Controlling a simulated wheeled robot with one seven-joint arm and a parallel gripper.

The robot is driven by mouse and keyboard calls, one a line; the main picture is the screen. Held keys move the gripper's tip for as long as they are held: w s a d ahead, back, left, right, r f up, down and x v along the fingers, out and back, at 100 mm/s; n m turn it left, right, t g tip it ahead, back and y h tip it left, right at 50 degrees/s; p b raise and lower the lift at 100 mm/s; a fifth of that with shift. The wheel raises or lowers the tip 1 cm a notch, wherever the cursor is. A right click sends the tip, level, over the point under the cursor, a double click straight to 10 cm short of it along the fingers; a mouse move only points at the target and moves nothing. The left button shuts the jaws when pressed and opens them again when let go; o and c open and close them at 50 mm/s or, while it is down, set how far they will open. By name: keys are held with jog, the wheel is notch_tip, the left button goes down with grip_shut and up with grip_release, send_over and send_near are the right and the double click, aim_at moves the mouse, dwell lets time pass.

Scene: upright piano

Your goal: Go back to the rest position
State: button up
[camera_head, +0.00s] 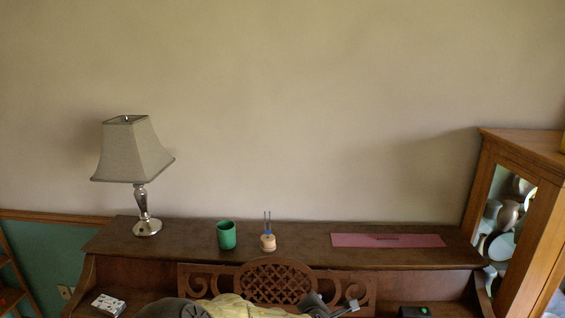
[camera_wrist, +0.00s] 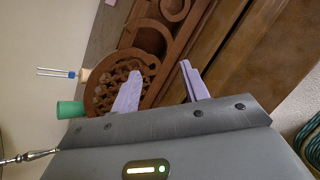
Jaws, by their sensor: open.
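My gripper (camera_wrist: 161,70) is open, its two pale lilac fingers apart with nothing between them in the wrist view. The carved wooden lattice panel of the piano shows behind the fingers. In the head view my gripper (camera_head: 345,307) is low at the bottom edge, in front of the piano's carved panel (camera_head: 277,281) and right of its middle. Much of my arm is cut off by the frame there. The piano's dark wooden top (camera_head: 185,238) lies beyond and above it.
On the piano top stand a lamp (camera_head: 134,165), a green cup (camera_head: 226,236), a small wooden holder (camera_head: 268,243) with blue-based prongs, and a flat pink sheet (camera_head: 360,240). A white item (camera_head: 108,304) lies lower left. A glass-fronted cabinet (camera_head: 520,185) stands right.

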jog(key=s+d+f+m+g+y, duration=0.1)
jog(key=s+d+f+m+g, duration=0.1)
jog(key=s+d+m+g, duration=0.3)
jog(key=s+d+f+m, duration=0.1)
jog(key=s+f+m, duration=0.2)
jog(key=m, duration=0.4)
jog(key=s+a+r+m+g+y, duration=0.1)
jog(key=s+r+m+g+y, duration=0.1)
jog(key=s+r+m, duration=0.6)
jog(key=s+m, duration=0.3)
jog(key=m, duration=0.1)
jog(key=shift+s+r+g+y, duration=0.3)
jog(key=shift+s+g+y, duration=0.05)
jog(key=shift+g+y, duration=0.05)
